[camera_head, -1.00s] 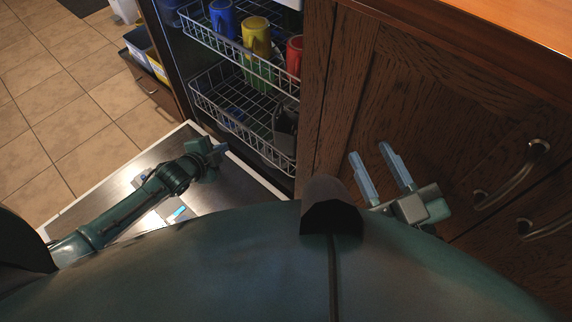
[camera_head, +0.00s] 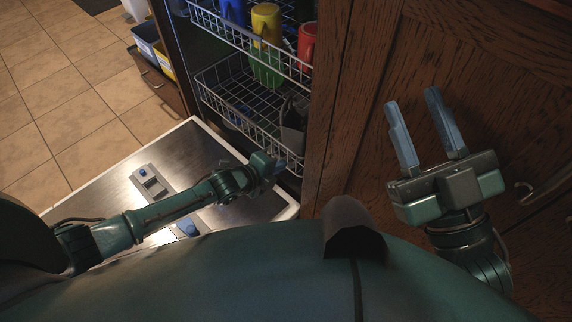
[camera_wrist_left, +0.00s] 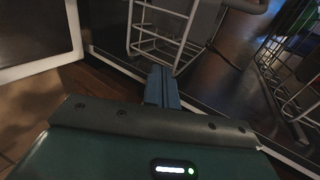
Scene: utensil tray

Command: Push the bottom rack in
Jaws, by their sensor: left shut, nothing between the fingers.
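The bottom rack (camera_head: 232,117) is a white wire basket in the open dishwasher, standing partly out over the lowered door (camera_head: 100,195). A grey holder (camera_head: 293,120) sits in its near right corner. My left gripper (camera_head: 281,166) is shut and empty, just below and in front of the rack's near right corner. In the left wrist view its closed blue fingers (camera_wrist_left: 161,88) point at white rack wires (camera_wrist_left: 143,28); I cannot tell whether they touch. My right gripper (camera_head: 428,125) is open and empty in front of the wooden cabinet.
The top rack (camera_head: 245,38) above holds blue, yellow, green and red cups and is also partly out. The wooden cabinet (camera_head: 355,120) with handles stands close on the right. Bins (camera_head: 148,42) stand at the far left. The tiled floor left of the door is clear.

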